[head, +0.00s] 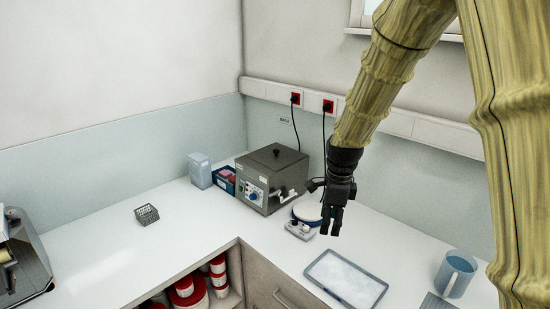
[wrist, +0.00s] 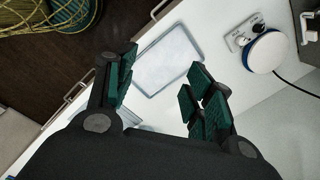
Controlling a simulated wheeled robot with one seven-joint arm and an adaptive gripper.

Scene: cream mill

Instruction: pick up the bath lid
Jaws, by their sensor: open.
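The bath lid (head: 268,160) is a flat grey metal cover with a dark knob (head: 276,152) on top. It lies on the metal water bath (head: 267,190), a box with a dial and label on its front. My gripper (head: 331,224) is open and points down, to the right of the bath and in front of it, apart from the lid. In the wrist view my open fingers (wrist: 160,86) have nothing between them. I cannot make out the lid in the wrist view; only part of a metal object (wrist: 310,28) shows at its right edge.
A round-topped stirrer (head: 304,216) stands right of the bath, close to my gripper in the picture. A blue box (head: 222,181) and pale container (head: 199,170) stand left. The counter's left middle is mostly clear.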

